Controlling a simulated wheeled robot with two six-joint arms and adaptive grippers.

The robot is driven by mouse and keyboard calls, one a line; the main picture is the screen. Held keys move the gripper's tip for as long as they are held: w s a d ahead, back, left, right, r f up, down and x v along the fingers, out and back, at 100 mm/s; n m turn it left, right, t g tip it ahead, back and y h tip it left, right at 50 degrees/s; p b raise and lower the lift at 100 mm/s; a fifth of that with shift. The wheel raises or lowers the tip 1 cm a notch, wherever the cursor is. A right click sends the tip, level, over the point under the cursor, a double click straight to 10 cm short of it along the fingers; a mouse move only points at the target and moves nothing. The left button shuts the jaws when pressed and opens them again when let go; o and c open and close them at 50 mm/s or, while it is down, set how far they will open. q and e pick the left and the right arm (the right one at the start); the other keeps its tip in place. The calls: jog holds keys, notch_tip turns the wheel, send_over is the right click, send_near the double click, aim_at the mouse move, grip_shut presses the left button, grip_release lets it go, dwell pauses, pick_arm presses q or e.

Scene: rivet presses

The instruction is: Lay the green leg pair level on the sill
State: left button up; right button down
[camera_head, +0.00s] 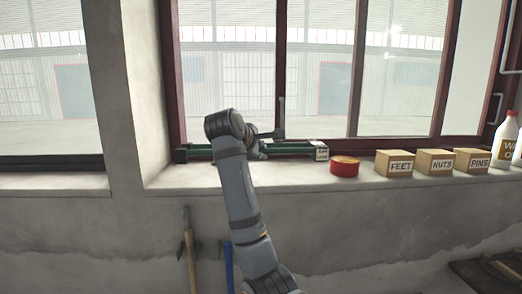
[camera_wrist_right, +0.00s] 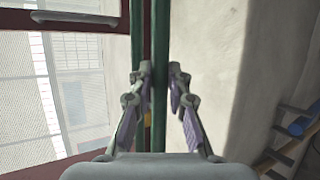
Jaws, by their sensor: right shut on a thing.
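The green leg pair (camera_head: 290,149) lies lengthwise on the pale window sill (camera_head: 225,178), close along the foot of the dark red window frame. It looks about level, with a pale labelled block at its right end. My right gripper (camera_head: 264,147) is at its middle, reaching in from the front; my own wrist hides part of it. In the right wrist view the fingers (camera_wrist_right: 161,72) are closed on a green bar (camera_wrist_right: 161,35), with a second green bar (camera_wrist_right: 137,40) beside it. My left gripper is not in view.
A round red tin (camera_head: 344,167) stands just right of the pair. Boxes marked FEET (camera_head: 394,164), NUTS (camera_head: 434,163) and PINS (camera_head: 472,162) and white bottles (camera_head: 505,140) stand further right. A hammer (camera_head: 189,245) and a blue-handled tool (camera_head: 228,265) hang below the sill.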

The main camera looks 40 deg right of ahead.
jog(key=shift+w+d+f, duration=0.15)
jog(key=shift+w+d, duration=0.35)
jog(key=shift+w, duration=0.3)
jog(key=f+b, duration=0.2)
jog(key=f, duration=0.1)
jog(key=shift+w+d+f, duration=0.1)
jog(key=shift+w+f, duration=0.1)
jog(key=shift+f, duration=0.1)
jog(key=shift+f+b, duration=0.55)
jog(key=shift+f, duration=0.55)
jog(key=c, duration=1.2)
grip_release()
jog(key=shift+s, duration=0.1)
jog(key=v, duration=1.2)
